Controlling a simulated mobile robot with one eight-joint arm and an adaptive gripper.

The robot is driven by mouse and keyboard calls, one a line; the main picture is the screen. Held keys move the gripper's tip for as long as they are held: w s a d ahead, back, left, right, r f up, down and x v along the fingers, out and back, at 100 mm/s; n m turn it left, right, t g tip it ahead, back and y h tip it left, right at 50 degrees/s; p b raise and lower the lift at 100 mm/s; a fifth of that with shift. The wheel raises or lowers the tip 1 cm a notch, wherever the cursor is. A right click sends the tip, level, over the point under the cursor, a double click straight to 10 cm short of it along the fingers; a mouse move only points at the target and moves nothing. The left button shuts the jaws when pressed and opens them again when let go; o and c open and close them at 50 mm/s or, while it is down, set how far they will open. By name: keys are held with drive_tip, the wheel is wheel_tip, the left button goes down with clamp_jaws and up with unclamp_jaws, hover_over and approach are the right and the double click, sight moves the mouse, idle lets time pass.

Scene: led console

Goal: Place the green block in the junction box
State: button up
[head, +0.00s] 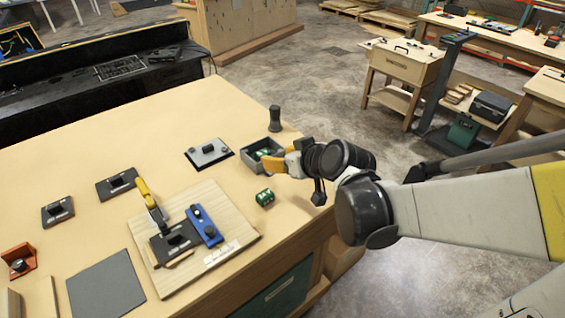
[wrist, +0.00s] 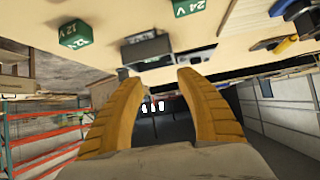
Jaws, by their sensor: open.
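A grey open junction box (head: 277,139) stands near the far right of the wooden table. Green shows at the box in the head view, partly hidden by my gripper. A green block (head: 265,197) lies on the table in front of the box. In the wrist view, which looks upside down, one green block marked 24V (wrist: 188,8) and another marked 12V (wrist: 75,35) show at the top. My gripper (head: 268,164) is at the box's near side, its orange fingers apart. Nothing shows between its fingertips in the wrist view (wrist: 158,85).
A grey plate with a black knob (head: 208,152) is left of the box, and a dark post (head: 275,118) stands behind it. A wooden board (head: 225,215) holds a blue device (head: 204,226) and a yellow-handled part (head: 150,200). The table's right edge is close to my arm.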

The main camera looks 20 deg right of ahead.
drive_tip(key=s+r+m+g+h, duration=0.1)
drive_tip(key=s+g, duration=0.3)
drive_tip(key=s, duration=1.3)
drive_tip(key=shift+a+r+m+h, duration=0.35)
drive_tip(key=shift+m+h, duration=0.35)
drive_tip(key=shift+h, duration=0.1)
